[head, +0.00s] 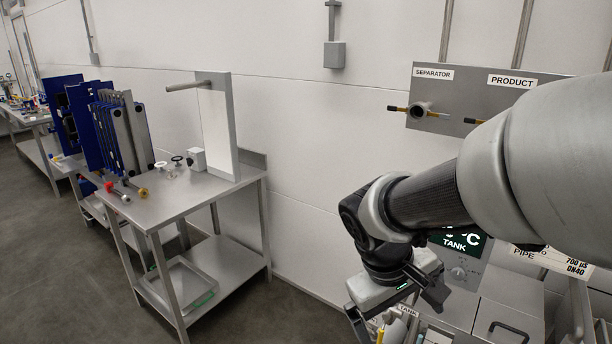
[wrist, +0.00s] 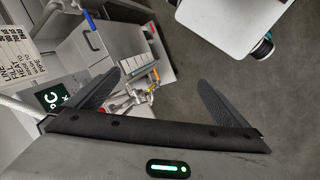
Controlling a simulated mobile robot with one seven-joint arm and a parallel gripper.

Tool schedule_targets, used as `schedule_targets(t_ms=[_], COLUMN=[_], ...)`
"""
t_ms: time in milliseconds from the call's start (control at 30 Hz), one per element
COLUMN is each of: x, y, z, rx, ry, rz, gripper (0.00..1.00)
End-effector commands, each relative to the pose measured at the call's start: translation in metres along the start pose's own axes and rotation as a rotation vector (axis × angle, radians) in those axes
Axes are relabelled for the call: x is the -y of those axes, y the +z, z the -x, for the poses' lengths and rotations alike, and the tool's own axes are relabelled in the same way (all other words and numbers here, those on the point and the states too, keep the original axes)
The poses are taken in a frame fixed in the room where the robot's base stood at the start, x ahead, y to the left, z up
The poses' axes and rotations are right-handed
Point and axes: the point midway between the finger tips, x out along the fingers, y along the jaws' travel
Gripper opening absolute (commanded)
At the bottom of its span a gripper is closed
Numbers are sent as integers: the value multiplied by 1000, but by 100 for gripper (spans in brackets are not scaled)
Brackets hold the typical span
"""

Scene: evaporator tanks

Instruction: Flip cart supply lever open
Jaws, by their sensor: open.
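My gripper (wrist: 160,80) is open and empty, with its two dark fingers spread wide. In the head view my gripper (head: 399,313) hangs low at the right, in front of the tank equipment. In the wrist view, small metal fittings (wrist: 143,96) with orange, yellow and red parts show between and beyond the fingers, apart from them. A blue handle (wrist: 90,20) shows further up. In the head view a yellow part (head: 380,335) shows at the bottom edge by the gripper. I cannot tell which part is the cart supply lever.
A metal cabinet (wrist: 88,55) stands beside the fittings. A tank display (head: 459,241) is behind my arm. A wall panel (head: 450,88) carries separator and product valves. The floor (head: 60,250) there is clear.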

Motion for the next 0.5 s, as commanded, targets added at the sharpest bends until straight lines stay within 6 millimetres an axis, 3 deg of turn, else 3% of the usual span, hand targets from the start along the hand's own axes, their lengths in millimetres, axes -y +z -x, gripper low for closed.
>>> schedule_targets(t_ms=[33, 200, 333, 500], x=[-6, -6, -2, 2], y=[10, 37, 50, 57], z=[26, 82, 111, 128], rx=[-59, -230, -336, -406], ry=[-37, -151, -205, -238], rz=[-75, -270, -366, -423], gripper=[100, 100, 100, 100])
